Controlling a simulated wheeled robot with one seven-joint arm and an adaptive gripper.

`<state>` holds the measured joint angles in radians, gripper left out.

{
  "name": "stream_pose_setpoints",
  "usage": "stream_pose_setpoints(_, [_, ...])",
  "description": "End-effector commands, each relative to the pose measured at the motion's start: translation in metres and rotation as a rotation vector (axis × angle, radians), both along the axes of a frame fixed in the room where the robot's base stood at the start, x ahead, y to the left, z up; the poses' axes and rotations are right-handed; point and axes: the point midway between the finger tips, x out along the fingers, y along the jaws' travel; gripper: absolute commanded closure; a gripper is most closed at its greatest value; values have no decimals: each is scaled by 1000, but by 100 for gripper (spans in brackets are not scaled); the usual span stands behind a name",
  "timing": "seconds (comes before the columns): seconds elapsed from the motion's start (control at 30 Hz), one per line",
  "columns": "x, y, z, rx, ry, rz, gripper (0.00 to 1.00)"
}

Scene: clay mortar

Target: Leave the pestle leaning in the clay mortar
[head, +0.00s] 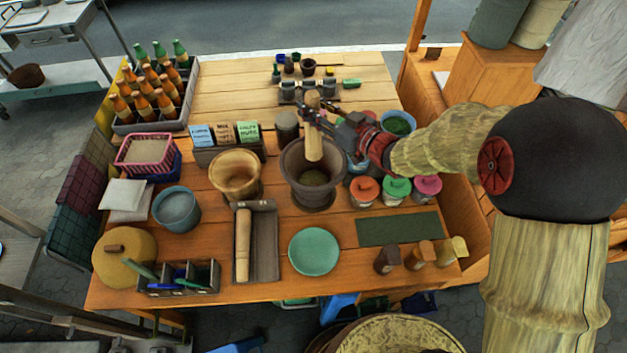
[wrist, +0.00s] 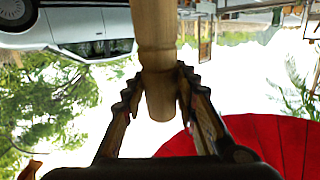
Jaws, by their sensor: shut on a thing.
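The clay mortar (head: 296,172) is a dark brown, deep bowl standing on the wooden table. My gripper (head: 312,112) is above the mortar and shut on the pale wooden pestle (head: 314,146), near its upper end. The pestle is close to upright, with its lower part over or inside the mortar's mouth; I cannot tell if it touches the mortar. In the wrist view the pestle (wrist: 158,40) passes between both fingers (wrist: 160,85).
A lighter brown pot (head: 236,190) stands left of the mortar. Lidded jars (head: 364,190) stand close on the right. A green plate (head: 314,252) and a rolling pin (head: 243,245) on a dark tray lie in front. A dark green mat (head: 398,229) is bare.

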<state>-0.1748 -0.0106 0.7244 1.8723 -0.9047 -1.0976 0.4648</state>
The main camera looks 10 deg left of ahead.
Motion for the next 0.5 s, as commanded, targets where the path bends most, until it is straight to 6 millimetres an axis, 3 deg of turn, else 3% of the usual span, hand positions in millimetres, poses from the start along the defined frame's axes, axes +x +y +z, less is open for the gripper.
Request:
stream_pose_setpoints(0.17, [0,0,3,2,-3,0,100])
stream_pose_setpoints(0.5, [-3,-3,31,19,-18,-1,100])
